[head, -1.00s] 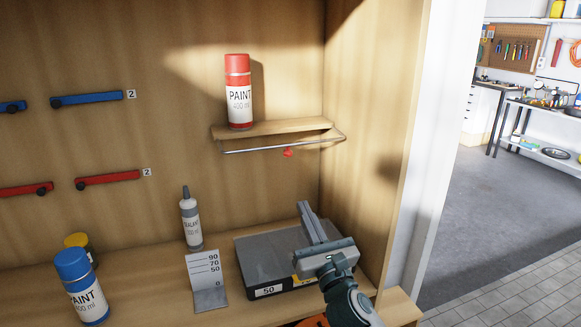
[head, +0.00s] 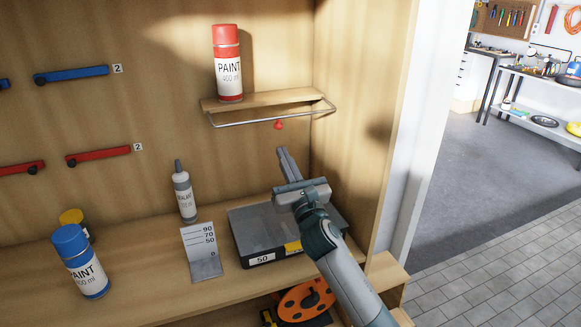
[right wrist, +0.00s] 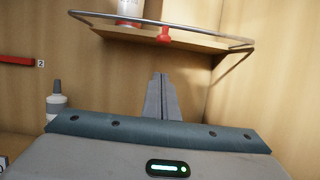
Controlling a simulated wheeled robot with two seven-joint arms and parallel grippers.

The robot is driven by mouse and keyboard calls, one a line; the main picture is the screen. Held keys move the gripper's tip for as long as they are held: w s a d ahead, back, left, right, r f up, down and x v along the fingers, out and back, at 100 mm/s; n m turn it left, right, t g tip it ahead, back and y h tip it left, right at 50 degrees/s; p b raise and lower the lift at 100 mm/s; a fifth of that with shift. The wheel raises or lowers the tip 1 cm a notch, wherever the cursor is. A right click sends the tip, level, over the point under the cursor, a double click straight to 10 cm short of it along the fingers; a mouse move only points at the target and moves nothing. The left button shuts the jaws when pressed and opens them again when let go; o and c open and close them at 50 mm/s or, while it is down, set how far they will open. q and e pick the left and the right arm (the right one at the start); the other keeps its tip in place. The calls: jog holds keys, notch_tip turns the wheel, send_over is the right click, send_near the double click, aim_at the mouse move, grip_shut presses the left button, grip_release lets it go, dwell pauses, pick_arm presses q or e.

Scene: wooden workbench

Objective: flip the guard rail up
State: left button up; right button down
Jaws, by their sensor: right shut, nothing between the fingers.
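The guard rail (head: 262,122) is a thin metal bar with a red knob (head: 279,125) at its middle. It hangs down along the front of a small wooden shelf (head: 262,98) on the back wall. The rail also shows at the top of the right wrist view (right wrist: 200,35), with the red knob (right wrist: 164,35). My right gripper (head: 281,151) is shut and empty, its fingers pointing up, below and apart from the knob. In the right wrist view the shut fingers (right wrist: 161,78) are under the knob. My left gripper is not in view.
A red paint can (head: 228,65) stands on the shelf. Below are a grey box marked 50 (head: 250,235), a sealant bottle (head: 185,195), a scale card (head: 203,255) and a blue paint can (head: 82,265). A side wall (head: 360,120) bounds the right.

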aim_at(278, 122)
jog(key=shift+w+a+r+p, duration=0.1)
jog(key=shift+w+r+p, duration=0.1)
jog(key=shift+r+p, duration=0.75)
jog(key=shift+w+a+r+p, duration=0.15)
jog(key=shift+r+p, duration=0.35)
jog(key=shift+r, duration=0.7)
jog(key=shift+d, duration=0.1)
jog(key=shift+r, duration=0.2)
